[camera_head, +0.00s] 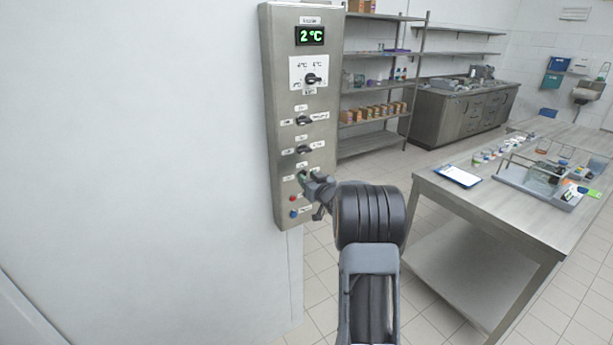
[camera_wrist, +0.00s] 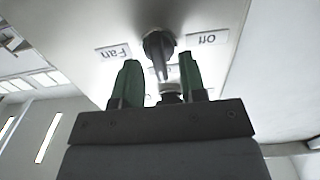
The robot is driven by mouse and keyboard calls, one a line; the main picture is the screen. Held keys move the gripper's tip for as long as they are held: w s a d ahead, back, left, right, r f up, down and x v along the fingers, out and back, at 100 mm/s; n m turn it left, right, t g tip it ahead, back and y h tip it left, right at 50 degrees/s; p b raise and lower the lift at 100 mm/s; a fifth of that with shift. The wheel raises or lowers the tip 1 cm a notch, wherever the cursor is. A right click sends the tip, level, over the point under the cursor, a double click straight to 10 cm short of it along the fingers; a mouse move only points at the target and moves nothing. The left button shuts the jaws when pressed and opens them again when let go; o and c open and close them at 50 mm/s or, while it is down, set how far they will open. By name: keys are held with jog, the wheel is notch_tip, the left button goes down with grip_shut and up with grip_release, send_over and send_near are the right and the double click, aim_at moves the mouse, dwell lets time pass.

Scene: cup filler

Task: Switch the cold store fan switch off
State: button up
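Contact cannot be told. In the head view my gripper (camera_head: 312,184) is at the lowest knob of the control panel (camera_head: 278,110) and partly covers it.
Other knobs (camera_head: 303,121) (camera_head: 304,150) sit above on the panel, under a dial (camera_head: 312,78) and a 2 °C display (camera_head: 311,36). Red (camera_head: 293,198) and blue (camera_head: 293,213) buttons are just below my gripper. A steel table (camera_head: 475,205) stands to the right.

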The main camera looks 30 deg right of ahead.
jog(key=shift+w, duration=0.7)
grip_shut()
